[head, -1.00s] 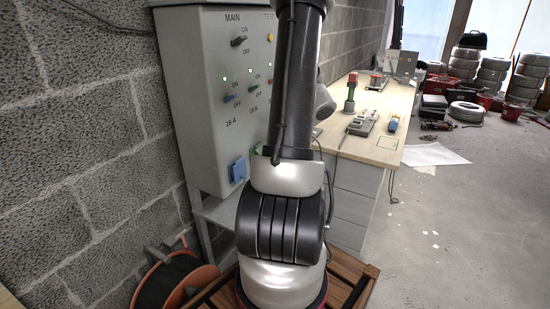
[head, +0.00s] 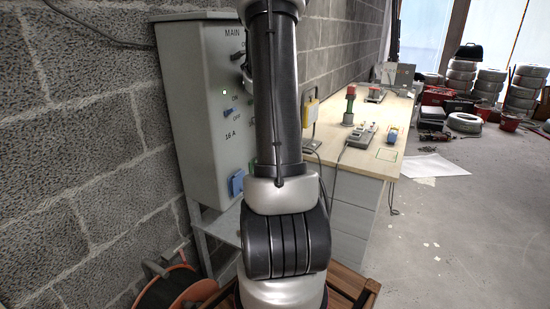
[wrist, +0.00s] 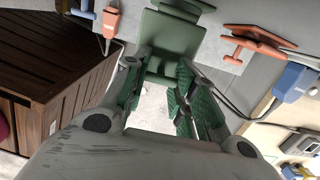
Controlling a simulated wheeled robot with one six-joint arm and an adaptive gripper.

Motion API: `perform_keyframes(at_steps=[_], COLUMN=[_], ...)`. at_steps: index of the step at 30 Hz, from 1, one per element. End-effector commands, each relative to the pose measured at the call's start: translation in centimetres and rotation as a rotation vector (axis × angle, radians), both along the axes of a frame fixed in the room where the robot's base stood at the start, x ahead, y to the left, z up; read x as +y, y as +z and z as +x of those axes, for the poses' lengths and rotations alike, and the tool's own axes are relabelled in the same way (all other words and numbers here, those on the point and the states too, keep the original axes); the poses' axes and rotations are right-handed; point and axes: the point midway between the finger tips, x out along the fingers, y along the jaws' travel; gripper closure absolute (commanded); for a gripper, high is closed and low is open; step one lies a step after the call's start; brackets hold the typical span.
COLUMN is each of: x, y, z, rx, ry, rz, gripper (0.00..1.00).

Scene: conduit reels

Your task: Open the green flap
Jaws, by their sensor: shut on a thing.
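The green flap (wrist: 172,34) is a flat plate at the top middle of the wrist view, with a narrower lower part reaching down between my fingertips. My gripper (wrist: 158,78) has its fingers on either side of that lower part and is shut on it. How far the flap is swung out is hard to tell. In the head view, my arm covers nearly all of the green flap, and my gripper is out of sight. The grey switch cabinet (head: 202,120) carries a blue socket cover (head: 237,183) left of my arm.
A red-orange handle-shaped thing (wrist: 255,44) and a blue plug-like thing (wrist: 294,82) lie right of the flap in the wrist view. A slatted wooden box (wrist: 50,85) is at left. The workbench (head: 385,155) stands right of my arm; open floor lies beyond.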

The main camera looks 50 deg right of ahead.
Motion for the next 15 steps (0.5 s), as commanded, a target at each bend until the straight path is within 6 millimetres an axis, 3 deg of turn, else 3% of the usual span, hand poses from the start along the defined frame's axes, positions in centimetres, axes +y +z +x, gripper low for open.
perform_keyframes(at_steps=[9, 10, 13, 15], x=[-0.04, -0.03, -0.03, -0.01], y=[0.01, 0.01, 0.0, -0.01], z=[0.09, 0.09, 0.07, 0.04], rx=[-0.001, -0.001, -0.001, 0.0], ry=[0.0, 0.0, 0.0, 0.0], rz=[-0.002, -0.001, -0.001, 0.0], gripper=[1.0, 0.69, 0.51, 0.5])
